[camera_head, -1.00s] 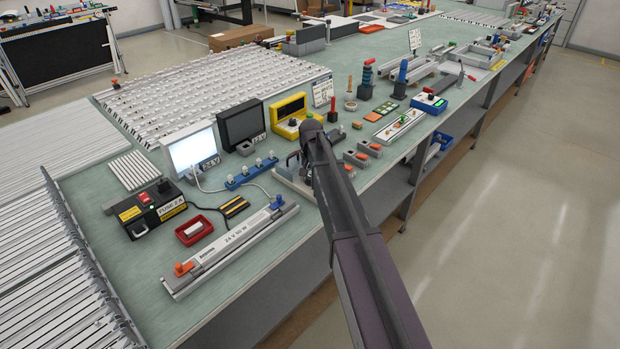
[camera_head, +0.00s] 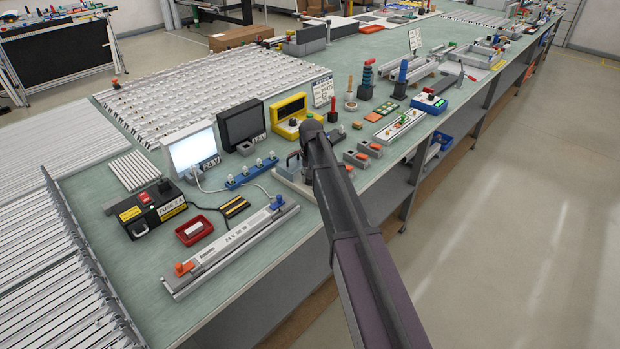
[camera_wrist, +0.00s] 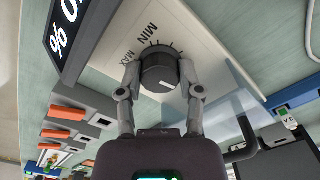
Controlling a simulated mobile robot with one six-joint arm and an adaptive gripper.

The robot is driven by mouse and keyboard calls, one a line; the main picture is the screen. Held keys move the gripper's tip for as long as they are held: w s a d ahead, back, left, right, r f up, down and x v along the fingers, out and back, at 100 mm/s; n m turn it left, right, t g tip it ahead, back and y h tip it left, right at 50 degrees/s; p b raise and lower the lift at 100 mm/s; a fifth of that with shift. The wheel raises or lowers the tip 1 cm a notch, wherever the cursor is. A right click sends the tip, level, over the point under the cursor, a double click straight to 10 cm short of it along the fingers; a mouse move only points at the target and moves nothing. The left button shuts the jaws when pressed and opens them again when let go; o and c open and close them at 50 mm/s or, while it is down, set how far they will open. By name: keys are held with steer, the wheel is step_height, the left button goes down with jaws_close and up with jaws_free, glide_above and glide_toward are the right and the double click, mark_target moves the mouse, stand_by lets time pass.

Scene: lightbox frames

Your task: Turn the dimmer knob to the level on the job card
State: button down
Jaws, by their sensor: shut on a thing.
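In the wrist view the dark round dimmer knob (camera_wrist: 158,72) stands on a pale plate (camera_wrist: 190,28) printed MIN and MAX, with tick marks around it. A white pointer line shows on the knob, toward the picture's lower right. My gripper (camera_wrist: 158,76) has one finger on each side of the knob and is shut on it. A black display (camera_wrist: 65,35) beside the plate shows "0 %". In the head view my arm hides the knob, and only part of the plate (camera_head: 291,186) shows. A printed card (camera_head: 322,91) stands behind; its text is too small to read.
In the head view a lit white panel (camera_head: 192,150) marked 24 V stands left of my arm, with a black-framed screen (camera_head: 241,124) and a yellow box (camera_head: 288,108) further along. Grey blocks with orange tops (camera_head: 362,156) sit close on the right. A grey handle (camera_wrist: 243,140) is near my gripper.

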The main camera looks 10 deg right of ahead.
steer(key=shift+c, duration=1.3)
jaws_free()
